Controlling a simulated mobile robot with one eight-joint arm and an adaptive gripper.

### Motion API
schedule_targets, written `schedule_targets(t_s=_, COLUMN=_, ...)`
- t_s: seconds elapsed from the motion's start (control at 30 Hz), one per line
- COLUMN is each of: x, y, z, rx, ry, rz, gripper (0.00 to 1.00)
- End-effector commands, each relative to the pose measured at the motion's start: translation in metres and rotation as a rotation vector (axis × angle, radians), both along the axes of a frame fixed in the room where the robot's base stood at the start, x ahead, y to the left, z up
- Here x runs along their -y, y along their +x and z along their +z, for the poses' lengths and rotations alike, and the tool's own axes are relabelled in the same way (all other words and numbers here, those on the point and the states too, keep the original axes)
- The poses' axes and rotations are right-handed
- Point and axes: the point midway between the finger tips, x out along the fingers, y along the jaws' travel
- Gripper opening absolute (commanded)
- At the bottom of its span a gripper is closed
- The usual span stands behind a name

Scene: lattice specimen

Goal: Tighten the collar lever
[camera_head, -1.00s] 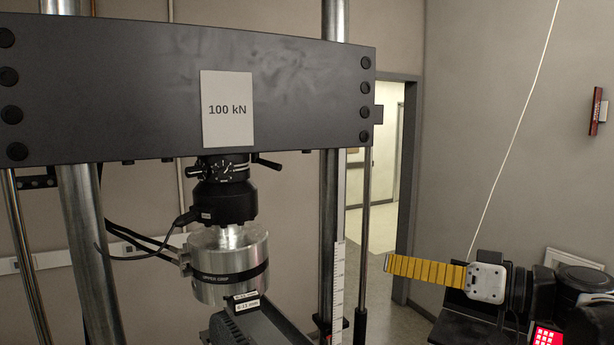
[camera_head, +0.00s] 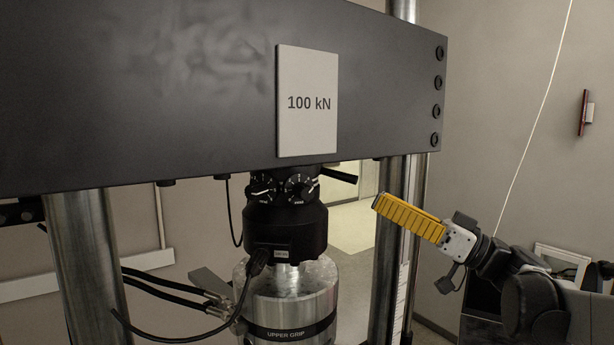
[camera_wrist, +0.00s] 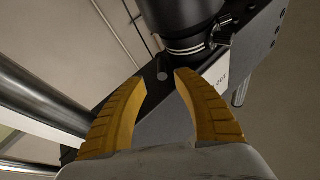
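The collar lever (camera_head: 338,176) is a short black bar sticking out to the right from the top of the black collar (camera_head: 288,188), just under the crosshead. My gripper (camera_head: 377,203) has yellow ribbed fingers and is right of the lever and slightly lower in the head view, apart from it. In the wrist view the fingers (camera_wrist: 160,77) stand apart with nothing between them.
The dark crosshead (camera_head: 180,95) with its "100 kN" sign (camera_head: 307,102) spans above the collar. A steel column (camera_head: 387,240) stands near my gripper. The metal upper grip (camera_head: 290,305) and black cables (camera_head: 165,287) are below.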

Motion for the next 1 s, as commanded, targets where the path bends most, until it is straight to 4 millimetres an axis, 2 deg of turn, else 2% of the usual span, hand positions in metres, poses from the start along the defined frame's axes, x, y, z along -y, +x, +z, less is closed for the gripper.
schedule_targets(t_s=0.5, x=-0.074, y=0.038, z=0.035, rx=-0.001, ry=0.000, rz=0.003, gripper=0.37)
schedule_targets(t_s=0.7, x=-0.085, y=0.044, z=0.039, rx=-0.001, ry=0.000, rz=0.001, gripper=0.37)
schedule_targets(t_s=0.97, x=-0.086, y=0.045, z=0.038, rx=-0.001, ry=-0.001, rz=-0.001, gripper=0.37)
schedule_targets(t_s=1.0, x=-0.086, y=0.045, z=0.038, rx=-0.001, ry=-0.001, rz=-0.001, gripper=0.26)
